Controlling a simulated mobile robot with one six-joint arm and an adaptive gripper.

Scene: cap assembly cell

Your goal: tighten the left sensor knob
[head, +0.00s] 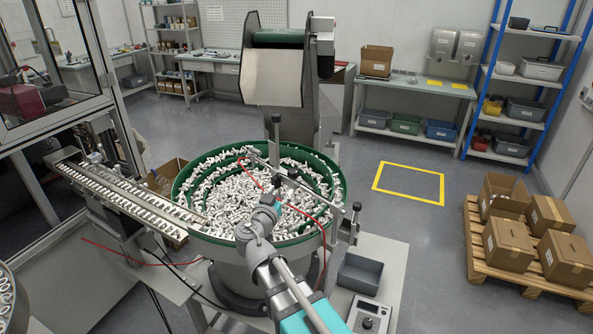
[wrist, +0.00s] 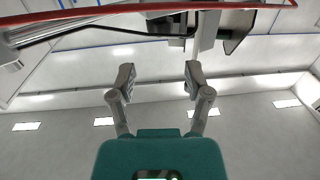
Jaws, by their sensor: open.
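My gripper (wrist: 158,76) is open and empty in the wrist view, with its two fingers apart and nothing between the tips. In the head view my gripper (head: 274,203) is small, over the front part of the feeder bowl, near the sensor bracketry. An upright sensor post (head: 275,140) stands over the bowl, and a second bracket (head: 354,223) is on the right rim. I cannot tell for sure which part is the left sensor knob. The wrist view shows a grey rod (wrist: 70,27) at upper left and a dark bracket (wrist: 238,30) at upper right, beyond the fingertips.
The green-rimmed bowl (head: 182,190) is full of white caps. Red cable (head: 320,245) loops around it and crosses the top of the wrist view. A linear track (head: 115,185) leads left. A grey bin (head: 360,275) and a control box (head: 369,316) are front right.

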